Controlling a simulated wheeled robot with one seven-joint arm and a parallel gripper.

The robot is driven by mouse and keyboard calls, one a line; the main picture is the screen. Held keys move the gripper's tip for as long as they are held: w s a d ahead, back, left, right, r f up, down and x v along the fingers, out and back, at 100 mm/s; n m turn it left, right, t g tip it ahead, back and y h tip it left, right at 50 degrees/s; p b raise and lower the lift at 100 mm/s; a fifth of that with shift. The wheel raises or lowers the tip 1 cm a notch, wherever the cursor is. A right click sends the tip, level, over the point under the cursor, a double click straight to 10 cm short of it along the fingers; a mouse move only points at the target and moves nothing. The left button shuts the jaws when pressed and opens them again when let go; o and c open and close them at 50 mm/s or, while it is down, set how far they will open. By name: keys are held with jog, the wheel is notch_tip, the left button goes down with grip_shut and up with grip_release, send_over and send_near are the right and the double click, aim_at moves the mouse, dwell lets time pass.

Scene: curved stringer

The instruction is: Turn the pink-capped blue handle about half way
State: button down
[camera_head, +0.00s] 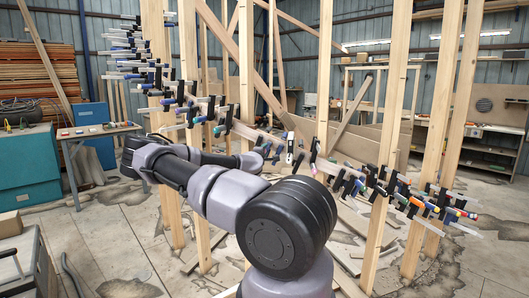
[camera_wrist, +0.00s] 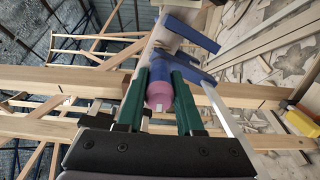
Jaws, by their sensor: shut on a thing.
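In the wrist view, the pink-capped blue handle (camera_wrist: 160,92) points toward the camera, its pink end nearest and its blue part beyond. My gripper (camera_wrist: 160,72) has its green fingers on either side of the handle and is shut on it. The handle belongs to a clamp with dark blue jaws (camera_wrist: 184,32) and a pale metal bar (camera_wrist: 222,108), set on the wooden stringer (camera_wrist: 150,45). In the head view my arm crosses the middle. My gripper and this handle cannot be told apart there among the clamps.
Several clamps line the curved stringer (camera_head: 240,130), close beside one another. Upright wooden posts (camera_head: 395,110) stand around it. A yellow handle (camera_wrist: 302,120) shows at the right of the wrist view. A work table (camera_head: 98,132) stands left; open floor (camera_head: 110,240) lies at front left.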

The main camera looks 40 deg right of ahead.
jog(key=c, duration=0.5)
grip_release()
jog(key=shift+c, duration=0.2)
jog(key=v, duration=1.1)
jog(key=shift+f, duration=0.1)
jog(key=v, duration=0.2)
jog(key=shift+s+a, duration=0.25)
